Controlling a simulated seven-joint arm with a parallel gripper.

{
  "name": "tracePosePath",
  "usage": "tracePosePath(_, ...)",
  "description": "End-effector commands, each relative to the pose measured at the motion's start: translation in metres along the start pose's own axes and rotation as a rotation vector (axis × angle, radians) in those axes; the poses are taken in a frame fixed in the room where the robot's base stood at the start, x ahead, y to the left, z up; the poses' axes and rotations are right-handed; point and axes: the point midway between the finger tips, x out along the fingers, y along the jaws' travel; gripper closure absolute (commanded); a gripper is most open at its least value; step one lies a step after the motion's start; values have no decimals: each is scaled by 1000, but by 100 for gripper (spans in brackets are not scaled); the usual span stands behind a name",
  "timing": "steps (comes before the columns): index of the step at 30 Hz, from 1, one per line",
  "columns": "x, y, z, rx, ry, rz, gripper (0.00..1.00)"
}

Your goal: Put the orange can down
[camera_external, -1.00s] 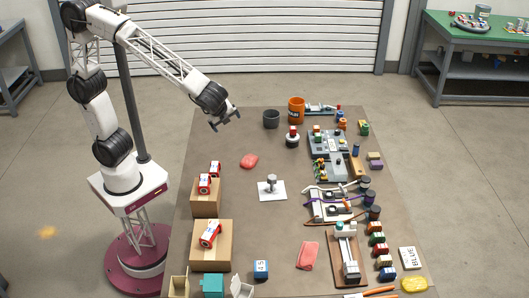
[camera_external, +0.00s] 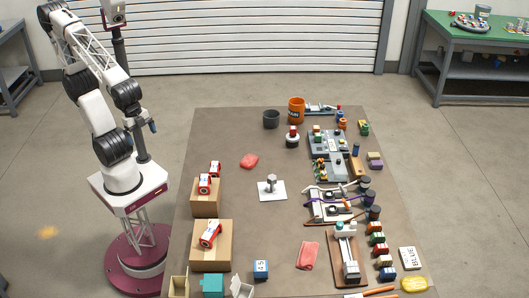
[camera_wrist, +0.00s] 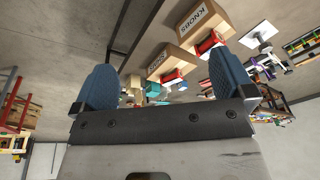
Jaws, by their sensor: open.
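The orange can (camera_external: 296,112) stands upright on the far end of the brown table (camera_external: 225,135), just right of a dark grey can (camera_external: 271,120). My gripper (camera_external: 152,126) is left of the table in the external view, close to my folded arm and well away from the orange can. In the wrist view my gripper (camera_wrist: 165,82) shows its two blue-padded fingers wide apart with nothing held between them. I cannot make out the orange can in the wrist view.
Cardboard boxes (camera_external: 212,256) with red-and-white parts on top stand along the table's left side. A white plate (camera_external: 263,194) with a grey knob lies mid-table. Pump fixtures and several small blocks crowd the right side. The far left corner is clear.

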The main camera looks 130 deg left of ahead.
Motion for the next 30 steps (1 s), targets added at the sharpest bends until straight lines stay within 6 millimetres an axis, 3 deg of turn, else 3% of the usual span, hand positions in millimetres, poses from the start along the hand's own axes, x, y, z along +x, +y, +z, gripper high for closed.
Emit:
tracePosePath(3,0,14,15,-19,21,32,0)
tracePosePath(8,1,21,23,-33,30,52,0)
tracePosePath(30,1,21,23,-35,30,53,0)
